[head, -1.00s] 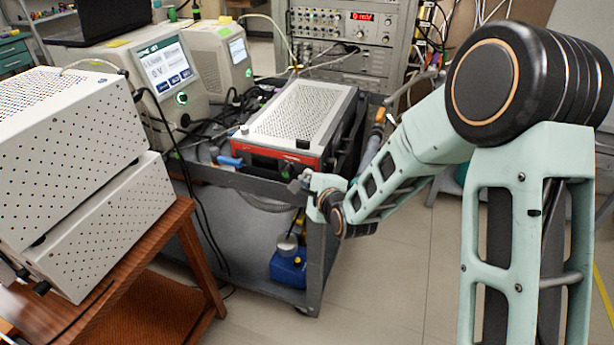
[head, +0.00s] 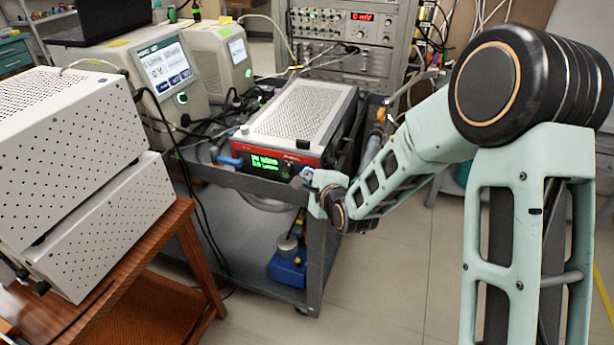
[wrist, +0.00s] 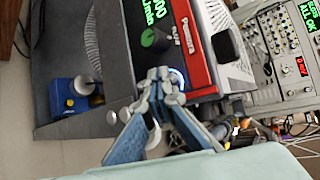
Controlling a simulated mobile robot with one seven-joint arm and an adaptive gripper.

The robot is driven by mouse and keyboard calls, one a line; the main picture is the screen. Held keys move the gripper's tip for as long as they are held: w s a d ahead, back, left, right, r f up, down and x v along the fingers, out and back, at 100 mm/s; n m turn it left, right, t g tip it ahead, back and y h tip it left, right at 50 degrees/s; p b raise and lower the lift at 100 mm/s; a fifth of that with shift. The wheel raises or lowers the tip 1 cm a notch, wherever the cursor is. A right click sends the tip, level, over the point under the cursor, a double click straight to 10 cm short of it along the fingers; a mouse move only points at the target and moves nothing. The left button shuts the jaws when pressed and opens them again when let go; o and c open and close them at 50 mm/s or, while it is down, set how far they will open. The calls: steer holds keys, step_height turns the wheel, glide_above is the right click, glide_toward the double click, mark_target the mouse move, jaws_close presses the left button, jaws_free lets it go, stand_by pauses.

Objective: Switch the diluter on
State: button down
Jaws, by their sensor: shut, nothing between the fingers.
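The diluter, as I take it, is the box with a red front frame (head: 318,160) and perforated pale top on the grey cart. Its display (head: 265,162) is lit with green characters, and part of it shows in the wrist view (wrist: 150,10). A dark green knob (wrist: 155,40) is beside the display. A round button with a lit blue-white ring (wrist: 178,77) is partly hidden behind my fingertips. My gripper (wrist: 160,75) is shut and empty, its tips right at this button; I cannot tell whether they touch it. In the head view my gripper (head: 303,177) is at the box's front right corner.
The grey cart (head: 230,184) has a raised edge below the box front. A blue device (head: 288,270) sits on its lower shelf. Cables and two screened units (head: 165,70) crowd the left. White perforated boxes (head: 70,130) stand front left. Floor right of the cart is open.

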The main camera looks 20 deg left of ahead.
steer(key=shift+d, duration=0.1)
stand_by(0.3)
steer(key=shift+s, duration=1.25)
steer(key=shift+s+b, duration=0.1)
steer(key=shift+b, duration=0.2)
steer(key=s, duration=0.3)
steer(key=s+b, duration=0.1)
steer(key=shift+s+a, duration=0.3)
steer(key=shift+s, duration=0.1)
steer(key=shift+w+r, duration=0.1)
